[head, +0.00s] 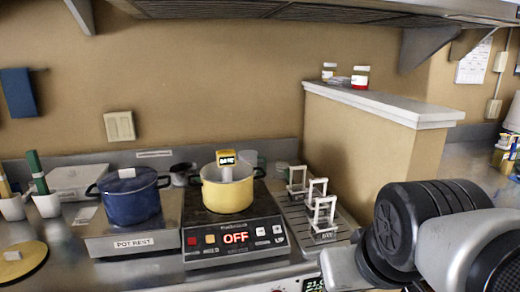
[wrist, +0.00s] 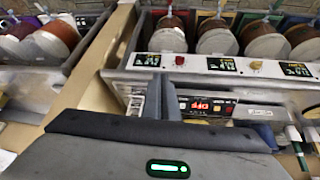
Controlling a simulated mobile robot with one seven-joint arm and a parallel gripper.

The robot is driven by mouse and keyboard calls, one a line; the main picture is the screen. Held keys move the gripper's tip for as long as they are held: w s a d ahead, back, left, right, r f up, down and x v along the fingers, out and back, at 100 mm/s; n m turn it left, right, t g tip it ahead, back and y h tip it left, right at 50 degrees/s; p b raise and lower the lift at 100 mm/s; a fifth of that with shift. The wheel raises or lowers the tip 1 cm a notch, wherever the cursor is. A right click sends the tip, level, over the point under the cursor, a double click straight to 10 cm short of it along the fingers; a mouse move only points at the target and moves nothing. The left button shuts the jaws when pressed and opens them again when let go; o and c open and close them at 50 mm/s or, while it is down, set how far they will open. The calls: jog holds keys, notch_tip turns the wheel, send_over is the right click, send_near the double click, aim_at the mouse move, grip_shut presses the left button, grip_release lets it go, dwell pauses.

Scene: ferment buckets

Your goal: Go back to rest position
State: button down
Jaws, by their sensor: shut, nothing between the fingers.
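My gripper (wrist: 160,85) shows in the wrist view with its two dark fingers together and nothing between them. It points over a counter edge and touches nothing that I can see. In the head view my arm fills the lower right, and the fingers are not visible there. A yellow pot (head: 227,193) sits on a black hot plate (head: 232,233) whose display reads OFF. A lidded blue pot (head: 130,203) sits on the pot rest (head: 133,243) to the left.
White stands (head: 320,210) stand on a drain rack right of the hot plate. A tan partition wall (head: 365,150) rises behind them. Green- and yellow-handled tools stand in white cups (head: 47,205) at the left.

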notch_tip(320, 180, up, 16)
jog(key=s+p, duration=0.2)
jog(key=p, duration=1.4)
jog(key=shift+r+m+p, duration=0.2)
jog(key=shift+m+p, duration=0.1)
jog(key=shift+m, duration=0.1)
